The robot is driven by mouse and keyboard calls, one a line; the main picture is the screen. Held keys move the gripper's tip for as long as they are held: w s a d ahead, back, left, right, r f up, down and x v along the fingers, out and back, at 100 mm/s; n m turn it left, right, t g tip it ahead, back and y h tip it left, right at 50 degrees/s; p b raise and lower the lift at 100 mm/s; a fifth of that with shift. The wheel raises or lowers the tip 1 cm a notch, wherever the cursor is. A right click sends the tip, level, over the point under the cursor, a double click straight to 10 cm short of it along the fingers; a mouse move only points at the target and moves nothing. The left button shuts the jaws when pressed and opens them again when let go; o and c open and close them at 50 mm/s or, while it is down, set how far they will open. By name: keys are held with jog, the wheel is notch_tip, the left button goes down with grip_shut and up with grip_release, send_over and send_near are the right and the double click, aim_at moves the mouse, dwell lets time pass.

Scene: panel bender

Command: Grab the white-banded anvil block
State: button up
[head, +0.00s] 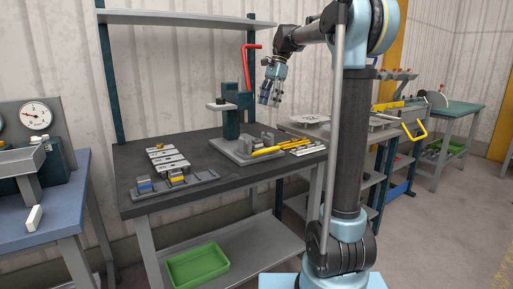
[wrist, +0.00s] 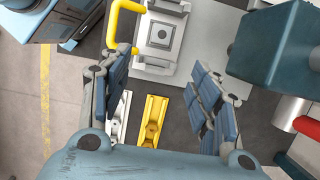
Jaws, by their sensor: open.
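I cannot pick out the white-banded anvil block for certain. In the head view, several pale-topped grey blocks (head: 168,161) lie in a row on the left part of the dark bench. In front of them, a grey rack (head: 203,186) holds a blue-banded block (head: 144,184) and a yellow-banded block (head: 177,177); bands elsewhere are too small to read. My gripper (head: 269,98) is raised above the right part of the bench, away from the rack. In the wrist view my gripper (wrist: 163,105) is open and empty, with a yellow grooved bar (wrist: 152,122) and a pale metal piece (wrist: 119,117) below.
A teal press (head: 231,122) with a red handle (head: 246,60) stands at the bench's back, near my gripper. A shelf (head: 185,18) spans above. Yellow bars (head: 265,151) lie right of the rack. A green bin (head: 197,266) sits on the lower shelf.

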send_over(257, 139)
jog(key=d, duration=0.2)
jog(key=f, duration=1)
jog(key=shift+w+f, duration=0.3)
jog(key=shift+f, duration=0.05)
jog(key=shift+a+x, duration=0.15)
jog(key=shift+x, duration=1.2)
jog(key=shift+a+x, duration=0.1)
jog(key=shift+x, duration=1.25)
jog(key=shift+r, duration=0.15)
grip_shut()
